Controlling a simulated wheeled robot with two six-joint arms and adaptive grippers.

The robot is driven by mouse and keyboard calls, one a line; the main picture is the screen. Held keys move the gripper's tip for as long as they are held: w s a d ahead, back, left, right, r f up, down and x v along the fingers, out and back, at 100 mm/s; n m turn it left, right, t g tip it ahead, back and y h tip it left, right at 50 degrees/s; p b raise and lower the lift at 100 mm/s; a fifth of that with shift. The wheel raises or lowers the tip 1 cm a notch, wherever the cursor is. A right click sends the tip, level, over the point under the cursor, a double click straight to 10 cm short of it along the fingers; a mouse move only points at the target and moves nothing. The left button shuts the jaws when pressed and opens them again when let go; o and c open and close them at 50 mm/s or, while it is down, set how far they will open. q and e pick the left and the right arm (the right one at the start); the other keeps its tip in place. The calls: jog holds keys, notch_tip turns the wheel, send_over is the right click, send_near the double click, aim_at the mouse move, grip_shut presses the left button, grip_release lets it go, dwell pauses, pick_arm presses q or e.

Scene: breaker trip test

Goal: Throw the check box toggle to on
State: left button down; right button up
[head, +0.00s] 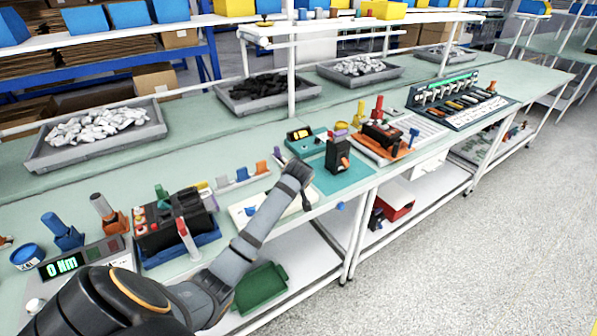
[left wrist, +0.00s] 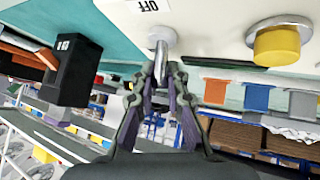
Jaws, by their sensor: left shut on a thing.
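The check box is a pale cream panel (head: 240,210) on the bench in the head view, partly covered by my left arm. In the left wrist view its face (left wrist: 205,30) fills the top, with an upside-down OFF label (left wrist: 149,5). A silver toggle lever (left wrist: 161,42) stands out of the face below that label. My left gripper (left wrist: 157,75) is shut on the lever near its tip; it also shows in the head view (head: 307,202). I cannot tell which way the lever is thrown. The toggle is hidden in the head view. My right gripper is not in view.
A yellow round button (left wrist: 277,43) sits beside the toggle. A black breaker (head: 338,155) stands on a teal mat (head: 330,182) just right of my gripper. A black device in a blue tray (head: 180,250) is to the left. Grey bins (head: 95,152) line the back.

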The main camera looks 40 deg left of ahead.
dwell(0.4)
pick_arm(q)
jog(key=c, duration=1.4)
grip_release()
jog(key=shift+a, duration=0.1)
jog(key=shift+o, duration=0.2)
jog(key=v, duration=1.2)
jog(key=shift+r, duration=0.15)
jog(key=shift+a, duration=0.2)
